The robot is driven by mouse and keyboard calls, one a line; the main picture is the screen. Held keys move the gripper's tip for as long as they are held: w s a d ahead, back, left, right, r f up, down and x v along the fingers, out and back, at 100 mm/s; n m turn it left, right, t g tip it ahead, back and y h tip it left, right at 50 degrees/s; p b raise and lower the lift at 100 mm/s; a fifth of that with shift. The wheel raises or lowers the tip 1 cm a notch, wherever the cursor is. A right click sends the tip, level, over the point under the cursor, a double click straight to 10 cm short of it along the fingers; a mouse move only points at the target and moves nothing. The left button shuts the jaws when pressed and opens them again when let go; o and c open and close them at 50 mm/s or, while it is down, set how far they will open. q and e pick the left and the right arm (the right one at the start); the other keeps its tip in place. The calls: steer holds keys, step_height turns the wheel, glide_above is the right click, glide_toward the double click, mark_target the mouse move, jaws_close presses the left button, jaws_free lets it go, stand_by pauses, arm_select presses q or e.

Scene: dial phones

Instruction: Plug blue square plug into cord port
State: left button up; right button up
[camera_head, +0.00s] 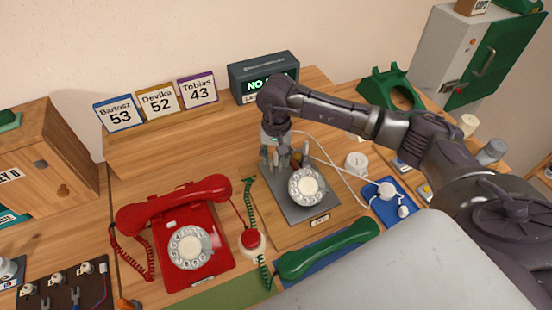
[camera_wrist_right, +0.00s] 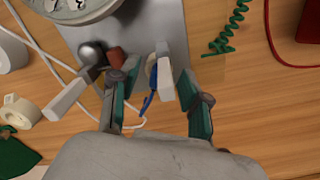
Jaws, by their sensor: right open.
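My right gripper (camera_head: 284,156) is over the upper edge of the grey dial phone base (camera_head: 312,211). In the right wrist view its fingers (camera_wrist_right: 122,82) are open and spread apart. A small blue piece (camera_wrist_right: 151,101), seemingly the blue plug or its lead, shows between the fingers beside the right-hand one. I cannot make out its square shape or whether it touches that finger. A reddish-brown piece (camera_wrist_right: 116,57) and a round metal knob (camera_wrist_right: 93,52) are at the base's edge. The cord port cannot be told clearly, as the gripper hides that edge. My left gripper is not in view.
A red phone (camera_head: 189,248) stands left, with a red button (camera_head: 252,241) beside it. A green handset (camera_head: 328,250) lies in front. A white cable (camera_head: 338,168) loops right towards a blue pad (camera_head: 384,211). A tape roll (camera_wrist_right: 19,112) lies nearby. Name cards (camera_head: 158,101) and a display (camera_head: 262,80) stand behind.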

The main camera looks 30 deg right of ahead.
step_height(320, 180, up, 11)
stand_by(0.3)
stand_by(0.4)
